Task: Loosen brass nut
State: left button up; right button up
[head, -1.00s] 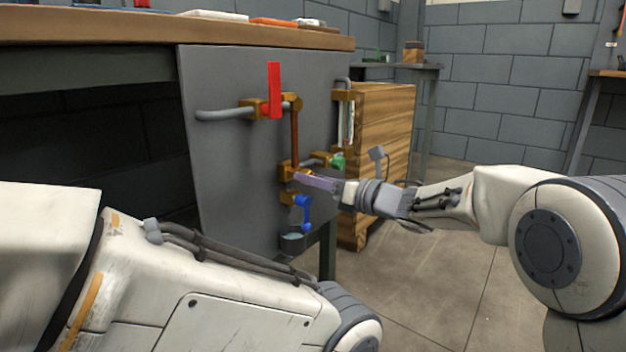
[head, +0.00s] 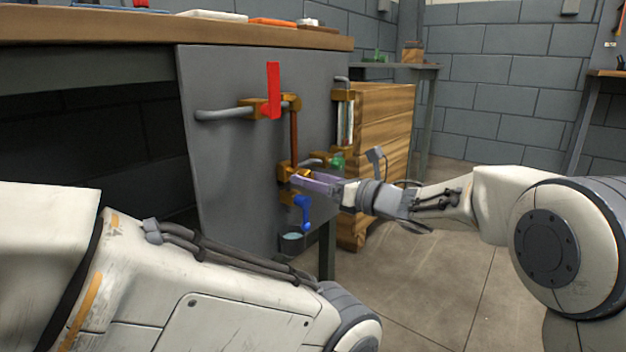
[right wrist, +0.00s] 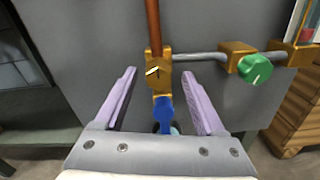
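The brass nut (right wrist: 157,73) sits on the brass fitting below the copper pipe (right wrist: 153,25), with a white mark on its face. In the head view the fitting (head: 285,172) is partly hidden by my right gripper (head: 297,179). In the right wrist view my right gripper (right wrist: 163,85) is open, its two purple fingers apart on either side of the fitting, with nothing held. The nut lies ahead, between and just beyond the fingertips; I cannot tell whether they touch anything. My left arm crosses the lower left of the head view, but its gripper is out of view.
A red lever (head: 273,90) stands above on the grey panel (head: 225,170). A blue valve handle (head: 303,211) hangs below the fitting, over a small cup (head: 292,243). A green knob (right wrist: 255,69) is to the right. A wooden cabinet (head: 385,130) stands behind the panel's right edge.

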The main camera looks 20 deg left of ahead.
jog(key=shift+s+r, duration=0.1)
jog(key=shift+s+d+r+p, duration=0.1)
jog(key=shift+d+p, duration=0.2)
jog(key=shift+d, duration=0.1)
jog(key=p+v, duration=0.3)
jog(key=v, duration=0.6)
jog(key=shift+d+p, duration=0.25)
jog(key=shift+p, duration=0.15)
jog(key=shift+s, duration=0.1)
